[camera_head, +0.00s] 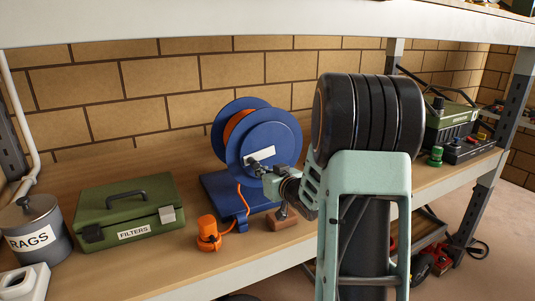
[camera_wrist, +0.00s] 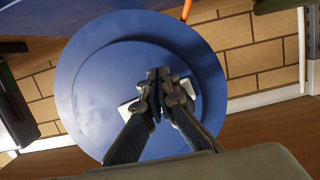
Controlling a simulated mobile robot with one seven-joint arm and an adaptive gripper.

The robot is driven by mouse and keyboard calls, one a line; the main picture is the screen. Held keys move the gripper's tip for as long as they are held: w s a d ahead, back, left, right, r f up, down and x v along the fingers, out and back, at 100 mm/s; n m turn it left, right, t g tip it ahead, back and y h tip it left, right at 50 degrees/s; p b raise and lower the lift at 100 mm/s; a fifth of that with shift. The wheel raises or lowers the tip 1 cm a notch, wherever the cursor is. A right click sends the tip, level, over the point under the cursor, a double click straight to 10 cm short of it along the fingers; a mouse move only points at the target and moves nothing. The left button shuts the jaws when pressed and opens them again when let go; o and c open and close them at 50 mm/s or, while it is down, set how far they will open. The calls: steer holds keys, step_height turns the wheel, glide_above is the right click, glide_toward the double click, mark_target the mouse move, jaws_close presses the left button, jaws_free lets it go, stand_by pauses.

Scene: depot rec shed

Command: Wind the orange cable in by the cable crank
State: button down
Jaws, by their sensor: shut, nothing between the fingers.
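The blue cable reel (camera_head: 275,135) stands on a blue base on the shelf, with orange cable (camera_head: 236,126) around its drum. A length of cable runs down the front to an orange plug (camera_head: 208,231) on the shelf. In the wrist view the reel's round face (camera_wrist: 95,75) fills the middle, with a bit of orange cable (camera_wrist: 186,10) above it. A white plate (camera_head: 261,154) is on that face, partly behind my fingers in the wrist view. My gripper (camera_head: 258,168) is shut and empty in front of the face. I cannot make out the crank's handle or any contact.
A green FILTERS box (camera_head: 125,210) and a grey RAGS can (camera_head: 36,228) stand to the left. A brown block (camera_head: 283,221) sits just below my gripper. A green device (camera_head: 450,125) is at the right. An upper shelf (camera_head: 200,22) runs overhead.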

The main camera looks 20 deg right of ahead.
mark_target(251, 157)
steer(key=shift+a+r+p, duration=0.25)
steer(key=shift+a+r, duration=0.05)
steer(key=shift+r, duration=0.2)
steer(key=shift+a+r+p, duration=0.2)
steer(key=shift+a+r, duration=0.05)
steer(key=shift+r, duration=0.25)
steer(key=shift+a+r+p, duration=0.25)
steer(key=shift+r+p, duration=0.45)
steer(key=shift+r, duration=0.4)
steer(key=shift+d+r+p, duration=0.2)
steer(key=shift+r+p, duration=0.75)
steer(key=shift+r, duration=0.2)
steer(key=shift+f, duration=0.1)
